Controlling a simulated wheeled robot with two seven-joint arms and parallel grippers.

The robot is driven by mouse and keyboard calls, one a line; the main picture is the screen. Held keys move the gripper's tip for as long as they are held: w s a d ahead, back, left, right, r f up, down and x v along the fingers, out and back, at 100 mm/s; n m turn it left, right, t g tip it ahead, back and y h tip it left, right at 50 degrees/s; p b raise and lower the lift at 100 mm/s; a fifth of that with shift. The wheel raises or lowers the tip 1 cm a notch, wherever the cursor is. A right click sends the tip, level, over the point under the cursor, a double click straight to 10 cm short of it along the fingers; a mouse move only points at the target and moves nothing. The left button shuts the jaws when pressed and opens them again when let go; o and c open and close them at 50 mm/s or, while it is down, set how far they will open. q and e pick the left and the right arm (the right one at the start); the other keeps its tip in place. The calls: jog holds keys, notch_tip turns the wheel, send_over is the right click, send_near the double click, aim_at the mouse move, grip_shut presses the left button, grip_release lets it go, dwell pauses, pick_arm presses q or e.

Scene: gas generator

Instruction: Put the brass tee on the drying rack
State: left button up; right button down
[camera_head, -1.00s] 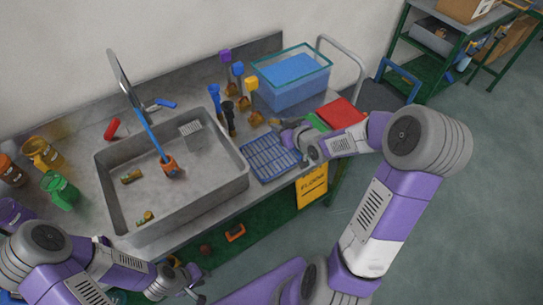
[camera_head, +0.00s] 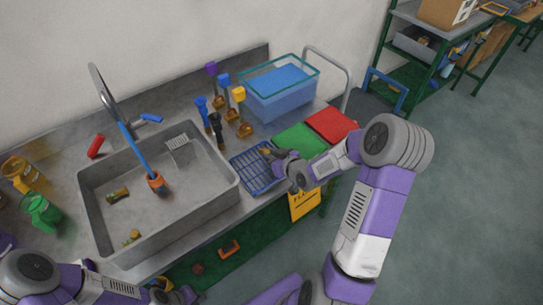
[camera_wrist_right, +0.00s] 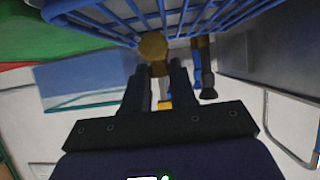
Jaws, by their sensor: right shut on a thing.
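The blue wire drying rack (camera_head: 250,178) lies on the counter right of the sink; its wires also fill the top of the right wrist view (camera_wrist_right: 222,30). My right gripper (camera_head: 271,155) is at the rack's back right part, shut on a brass piece that looks like the brass tee (camera_wrist_right: 153,47). In the right wrist view the tee sits between the fingertips, close to the rack wires; whether it touches them I cannot tell. My left gripper (camera_head: 182,296) is low at the bottom edge, partly cut off, and its jaws are unclear.
The grey sink (camera_head: 210,205) holds brass fittings (camera_head: 118,195) and a blue-handled orange tool (camera_head: 156,183). Upright brushes (camera_head: 217,128) stand behind the rack.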

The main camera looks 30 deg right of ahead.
jog(key=shift+f, duration=0.15)
jog(key=c, duration=0.9)
grip_release()
jog(key=shift+r, duration=0.2)
jog(key=p+v, duration=0.6)
jog(key=v, duration=0.6)
